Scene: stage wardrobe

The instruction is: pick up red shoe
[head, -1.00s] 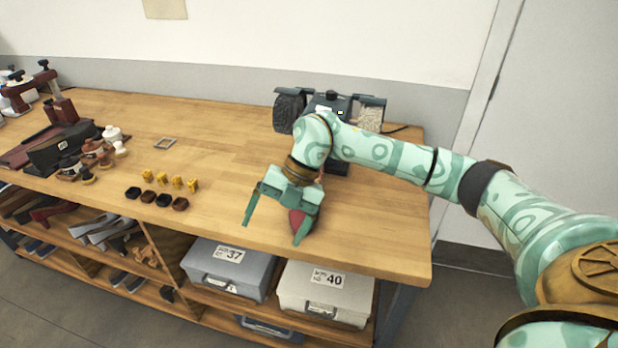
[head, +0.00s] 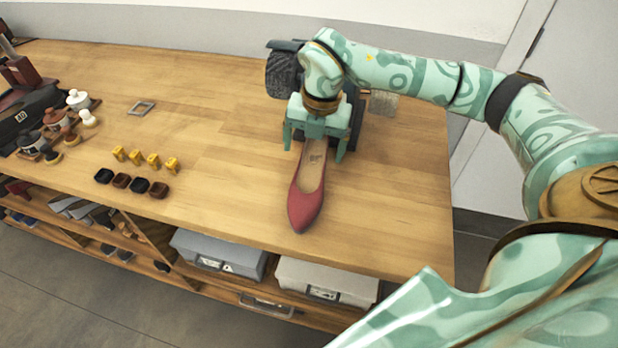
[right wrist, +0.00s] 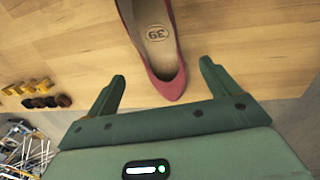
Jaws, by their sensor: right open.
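The red shoe (head: 304,208) is a pointed flat with a tan insole, lying on the wooden workbench with its toe toward the front edge. My right gripper (head: 314,152) is open over the heel end, with one finger on each side of the shoe in the head view. My left gripper is not in view.
A dark machine with brushes (head: 283,75) stands behind my right gripper. Several yellow pieces (head: 136,156) and small dark dishes (head: 131,182) lie to the left. A metal frame (head: 141,107) lies farther back. Grey boxes (head: 217,250) sit on the shelf below. The bench right of the shoe is clear.

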